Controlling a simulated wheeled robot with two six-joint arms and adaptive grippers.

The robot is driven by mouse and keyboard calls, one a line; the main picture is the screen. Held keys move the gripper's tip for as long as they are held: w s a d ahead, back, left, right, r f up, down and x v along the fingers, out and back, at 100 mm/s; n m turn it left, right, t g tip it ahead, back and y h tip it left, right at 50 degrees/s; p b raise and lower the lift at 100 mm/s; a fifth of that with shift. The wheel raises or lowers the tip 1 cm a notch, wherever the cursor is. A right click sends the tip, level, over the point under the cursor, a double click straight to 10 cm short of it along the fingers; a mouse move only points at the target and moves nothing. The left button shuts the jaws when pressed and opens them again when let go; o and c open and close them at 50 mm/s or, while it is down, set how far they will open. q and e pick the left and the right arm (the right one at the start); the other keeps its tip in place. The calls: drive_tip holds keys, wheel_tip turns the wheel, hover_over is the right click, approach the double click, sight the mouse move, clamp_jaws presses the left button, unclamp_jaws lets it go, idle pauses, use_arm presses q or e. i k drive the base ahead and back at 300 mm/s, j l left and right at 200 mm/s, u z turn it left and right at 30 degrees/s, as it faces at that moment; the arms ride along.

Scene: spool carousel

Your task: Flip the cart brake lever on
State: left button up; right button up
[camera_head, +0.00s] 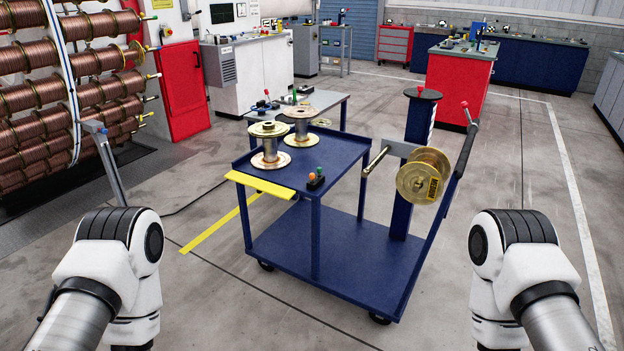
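A blue cart (340,262) stands in the middle of the floor on black casters, with a raised tray (335,158) at its left. A slanted blue bar rises from its right side to a dark grip (466,150). A small lever with a red knob (464,104) sits by the top of the grip; I cannot tell for sure that it is the brake lever, nor its position. A small block with green and orange knobs (316,178) sits on the tray's right part. My two arms show at the lower left and lower right, apart from the cart. Neither gripper shows.
Two spools (269,146) (300,126) stand upright on the tray. A gold spool (423,176) hangs at a blue post (414,200). A rack of copper spools (60,90) fills the left. Floor before the cart is clear.

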sight(464, 104)
drive_tip(key=i+l, duration=0.45)
drive_tip(key=i+l+u, duration=0.1)
drive_tip(key=i+l, duration=0.75)
drive_tip(key=l, duration=0.15)
drive_tip(key=i+l+u, duration=0.1)
drive_tip(key=i+l, duration=0.3)
drive_tip(key=l, duration=0.15)
